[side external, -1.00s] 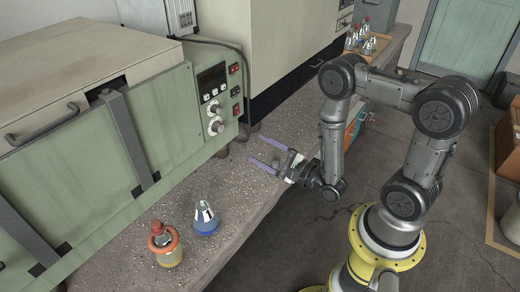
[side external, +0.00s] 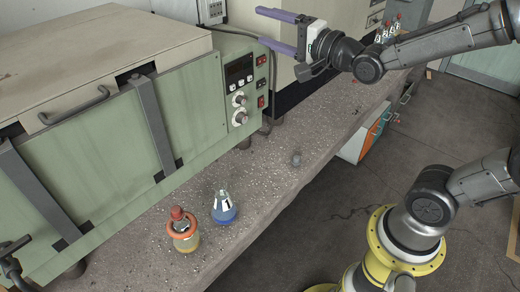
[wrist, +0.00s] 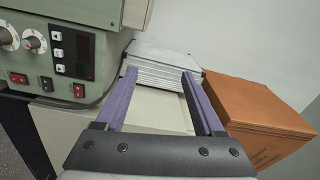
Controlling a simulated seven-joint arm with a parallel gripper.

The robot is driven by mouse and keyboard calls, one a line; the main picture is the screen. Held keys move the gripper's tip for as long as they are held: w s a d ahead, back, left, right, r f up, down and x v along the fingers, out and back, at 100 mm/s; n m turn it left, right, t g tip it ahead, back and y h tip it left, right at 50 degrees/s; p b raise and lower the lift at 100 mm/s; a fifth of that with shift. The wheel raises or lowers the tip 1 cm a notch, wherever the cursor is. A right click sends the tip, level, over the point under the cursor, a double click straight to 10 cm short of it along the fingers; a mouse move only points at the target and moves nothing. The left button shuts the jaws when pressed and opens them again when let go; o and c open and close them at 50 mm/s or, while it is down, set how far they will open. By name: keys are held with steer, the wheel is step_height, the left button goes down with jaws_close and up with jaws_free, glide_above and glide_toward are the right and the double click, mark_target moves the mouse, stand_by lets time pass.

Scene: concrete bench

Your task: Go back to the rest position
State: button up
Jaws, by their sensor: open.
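My gripper (side external: 263,26) is raised high above the concrete bench (side external: 265,190) in the side view, level with the top of the green oven. Its purple fingers are apart and point left. In the wrist view my gripper (wrist: 159,74) is open, with nothing held between the fingers. My arm reaches in from the right and is well clear of the bench top.
A blue flask (side external: 224,208) and a red-capped bottle with an orange ring (side external: 183,232) stand at the front. The green oven (side external: 100,150) lines the left. A brown box (wrist: 255,115) shows in the wrist view.

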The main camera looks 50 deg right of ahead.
steer(key=s+f+n+g, duration=0.6)
steer(key=s+n, duration=0.2)
steer(key=s, duration=0.4)
steer(key=s+f+n+g, duration=0.6)
steer(key=s+f+n, duration=0.1)
steer(key=s, duration=0.5)
steer(key=shift+s+a+n+g, duration=0.25)
steer(key=shift+n+g, duration=0.15)
